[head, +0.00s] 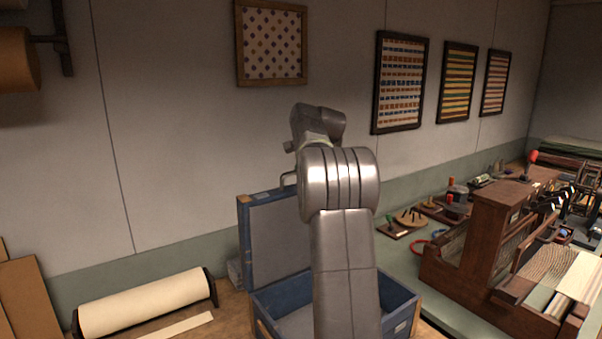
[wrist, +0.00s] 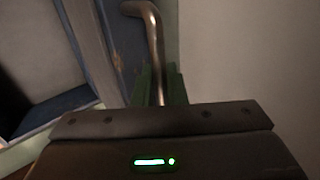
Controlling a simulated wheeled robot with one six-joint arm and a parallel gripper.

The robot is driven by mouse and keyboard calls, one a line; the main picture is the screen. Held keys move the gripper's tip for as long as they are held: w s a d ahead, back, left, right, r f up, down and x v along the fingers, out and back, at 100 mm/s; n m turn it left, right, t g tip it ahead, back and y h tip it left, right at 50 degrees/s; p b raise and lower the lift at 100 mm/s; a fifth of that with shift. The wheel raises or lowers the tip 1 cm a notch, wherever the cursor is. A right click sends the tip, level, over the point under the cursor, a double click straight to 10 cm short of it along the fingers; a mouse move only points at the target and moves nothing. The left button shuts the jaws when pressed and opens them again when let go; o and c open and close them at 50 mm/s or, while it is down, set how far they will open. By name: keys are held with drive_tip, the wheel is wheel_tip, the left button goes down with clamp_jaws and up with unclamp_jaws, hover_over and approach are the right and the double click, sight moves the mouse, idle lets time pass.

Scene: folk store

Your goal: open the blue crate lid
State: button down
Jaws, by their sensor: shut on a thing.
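The blue crate (head: 405,318) stands on the wooden surface, its front partly hidden by my arm. Its blue lid (head: 258,198) stands raised, roughly upright, at the back of the crate, with a grey inner panel. A bent metal handle (wrist: 153,40) is on the lid's edge; in the head view the handle (head: 284,178) shows just left of my arm. My gripper (wrist: 160,84) is shut on the handle, with the bar between its fingers. In the head view my arm hides most of the gripper.
A roll of cream cloth (head: 145,302) lies left of the crate. A wooden loom (head: 485,240) and small craft items stand to the right. The wall (head: 180,150) with framed textiles is close behind the raised lid.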

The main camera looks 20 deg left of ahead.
drive_tip(key=c, duration=1.6)
unclamp_jaws()
drive_tip(key=b+v, duration=0.1)
drive_tip(key=v, duration=1.2)
drive_tip(key=shift+s+d+r+b, duration=0.1)
drive_tip(key=shift+s+r+b, duration=0.05)
drive_tip(key=shift+r+b, duration=0.15)
drive_tip(key=shift+f, duration=0.1)
drive_tip(key=p+x, duration=0.1)
drive_tip(key=x, duration=1.2)
drive_tip(key=shift+f+p, duration=0.25)
drive_tip(key=shift+p, duration=0.05)
